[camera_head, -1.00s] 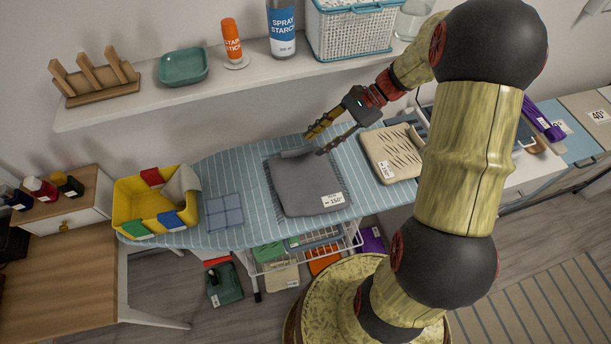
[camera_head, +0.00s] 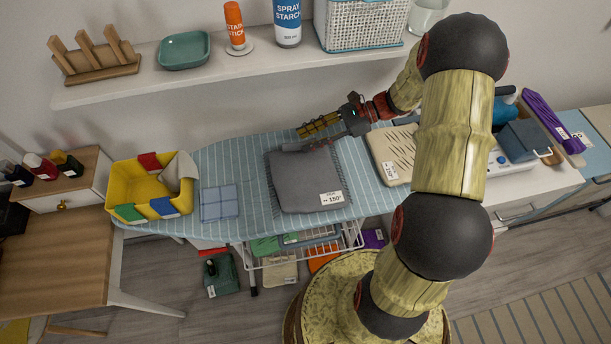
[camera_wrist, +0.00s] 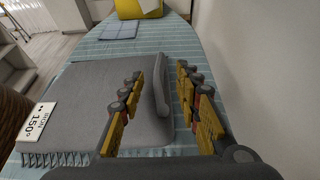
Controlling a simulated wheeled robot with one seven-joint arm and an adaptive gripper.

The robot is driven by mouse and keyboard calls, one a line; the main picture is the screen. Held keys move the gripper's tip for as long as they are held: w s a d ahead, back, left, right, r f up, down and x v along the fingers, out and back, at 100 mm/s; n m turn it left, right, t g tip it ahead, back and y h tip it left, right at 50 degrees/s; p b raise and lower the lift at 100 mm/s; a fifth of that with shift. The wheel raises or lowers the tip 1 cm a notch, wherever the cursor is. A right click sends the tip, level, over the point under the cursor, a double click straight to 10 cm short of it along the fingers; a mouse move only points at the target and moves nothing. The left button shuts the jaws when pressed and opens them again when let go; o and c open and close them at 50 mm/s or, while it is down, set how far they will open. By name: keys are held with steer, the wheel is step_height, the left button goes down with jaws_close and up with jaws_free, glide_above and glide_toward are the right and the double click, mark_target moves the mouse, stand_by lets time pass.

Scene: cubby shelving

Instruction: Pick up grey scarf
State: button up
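The grey scarf (camera_head: 300,183) lies folded on the blue striped ironing board (camera_head: 240,160), with a fringe and a white 150° label. It also shows in the wrist view (camera_wrist: 85,95), where a fold (camera_wrist: 160,100) stands up along its edge. My gripper (camera_head: 300,139) is at the scarf's far edge, by the wall side of the board. In the wrist view my gripper (camera_wrist: 160,73) has its fingers apart, one on each side of the raised fold. A gap shows between the fold and the right finger; contact with the left finger is unclear.
A beige patterned cloth (camera_head: 392,155) lies right of the scarf. A blue checked cloth (camera_head: 219,203) and a yellow bin (camera_head: 135,190) are to the left. A wall shelf (camera_head: 220,72) with bottles and a basket runs above the board. A wire rack (camera_head: 305,248) hangs below.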

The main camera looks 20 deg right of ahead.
steer(key=shift+x, duration=0.95)
steer(key=shift+c, duration=0.4)
steer(key=c, duration=0.7)
jaws_close()
